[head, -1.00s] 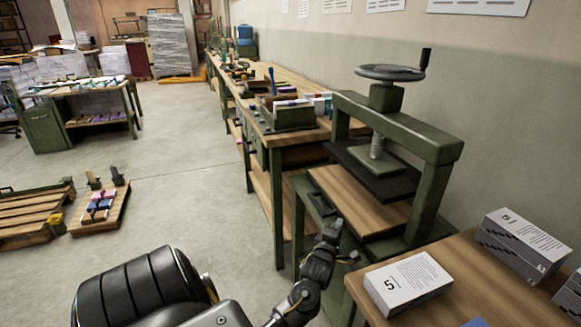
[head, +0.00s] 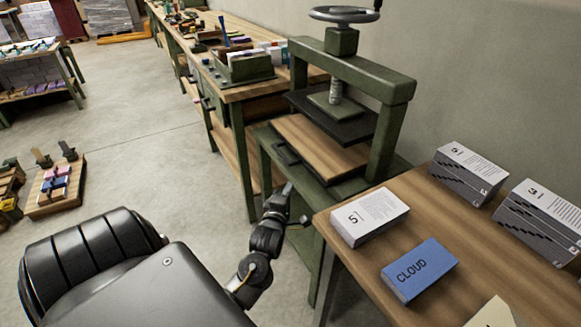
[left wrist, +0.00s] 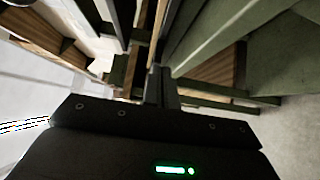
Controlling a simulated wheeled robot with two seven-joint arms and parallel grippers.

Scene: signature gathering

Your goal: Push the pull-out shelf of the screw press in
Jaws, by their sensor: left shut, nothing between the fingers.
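The screw press (head: 397,110) has a green frame, a handwheel on top and a black pressing plate. Its wooden pull-out shelf (head: 325,148) sits below the plate and sticks out towards the left, with a dark handle (head: 286,153) at its front. My left gripper (head: 289,187) is shut and empty. It appears a little below and in front of the handle, apart from it in the picture. In the left wrist view the gripper (left wrist: 153,90) points among green beams and wooden edges; I cannot tell the shelf there. My right gripper is not in view.
A wooden table (head: 362,250) at the right holds a white stack (head: 369,216), a blue CLOUD stack (head: 420,270) and grey-sided stacks (head: 468,174). A long workbench (head: 255,92) runs behind the press.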

